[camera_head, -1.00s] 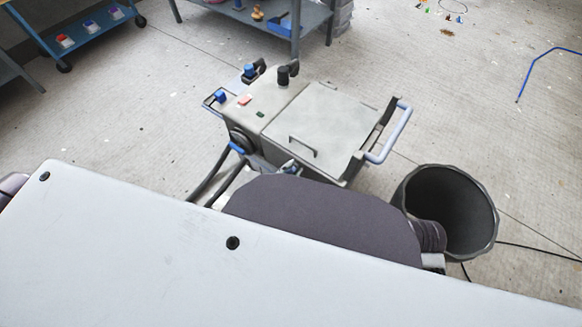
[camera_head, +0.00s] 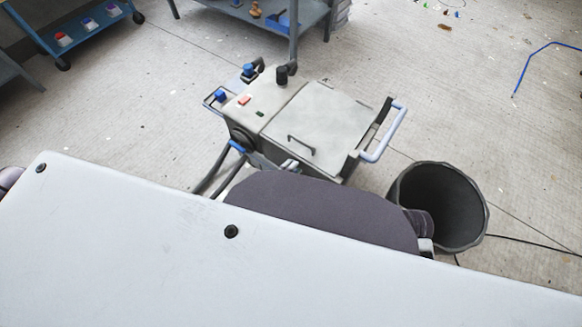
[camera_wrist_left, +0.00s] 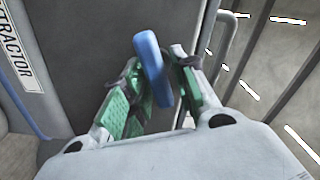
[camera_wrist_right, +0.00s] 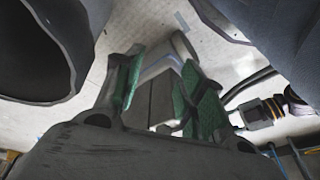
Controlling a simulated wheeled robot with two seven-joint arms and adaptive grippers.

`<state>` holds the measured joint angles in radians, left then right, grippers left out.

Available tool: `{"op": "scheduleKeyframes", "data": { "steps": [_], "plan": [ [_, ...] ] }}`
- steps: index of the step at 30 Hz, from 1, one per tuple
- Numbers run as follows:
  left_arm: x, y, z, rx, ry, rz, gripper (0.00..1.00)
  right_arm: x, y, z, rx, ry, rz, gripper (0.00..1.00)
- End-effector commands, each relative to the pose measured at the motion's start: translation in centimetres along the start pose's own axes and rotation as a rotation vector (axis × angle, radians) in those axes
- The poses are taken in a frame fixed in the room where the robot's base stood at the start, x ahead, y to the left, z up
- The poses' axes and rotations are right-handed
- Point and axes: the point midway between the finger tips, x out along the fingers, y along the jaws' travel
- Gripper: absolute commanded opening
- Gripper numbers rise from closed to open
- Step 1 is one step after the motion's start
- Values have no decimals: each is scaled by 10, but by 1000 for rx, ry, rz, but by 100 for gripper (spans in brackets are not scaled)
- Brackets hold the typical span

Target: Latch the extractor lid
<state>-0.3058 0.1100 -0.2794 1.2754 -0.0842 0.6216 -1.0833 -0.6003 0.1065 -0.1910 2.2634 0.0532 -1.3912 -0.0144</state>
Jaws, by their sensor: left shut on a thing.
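The grey extractor (camera_head: 252,112) stands on the floor beyond the white panel in the head view. Its flat lid (camera_head: 325,115) lies down on the body, with a dark handle on top. In the left wrist view a blue latch lever (camera_wrist_left: 149,52) stands between the green-padded fingers of my left gripper (camera_wrist_left: 157,58), which is shut on it beside the extractor's dark side wall (camera_wrist_left: 85,50). My right gripper (camera_wrist_right: 160,62) looks open in its wrist view, its green pads apart. A pale grey part shows behind them; I cannot tell what it is.
A dark bin (camera_head: 440,208) stands right of the extractor and also shows in the right wrist view (camera_wrist_right: 35,55). A hose with a brass fitting (camera_wrist_right: 262,111) lies near my right gripper. The blue trolley (camera_head: 85,30) and shelf stand at the back, with open floor between.

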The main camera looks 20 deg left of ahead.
Motion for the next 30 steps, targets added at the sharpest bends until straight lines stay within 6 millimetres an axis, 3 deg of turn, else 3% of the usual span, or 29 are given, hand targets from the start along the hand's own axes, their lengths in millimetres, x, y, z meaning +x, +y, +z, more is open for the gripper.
{"op": "scheduleKeyframes", "data": {
  "steps": [15,30],
  "plan": [
    [0,6,0,364,0,2,4,8,3,-1,0,-7,5,40],
    [0,6,0,418,1,3,4,7,2,1,1,-11,4,40]
  ]
}}
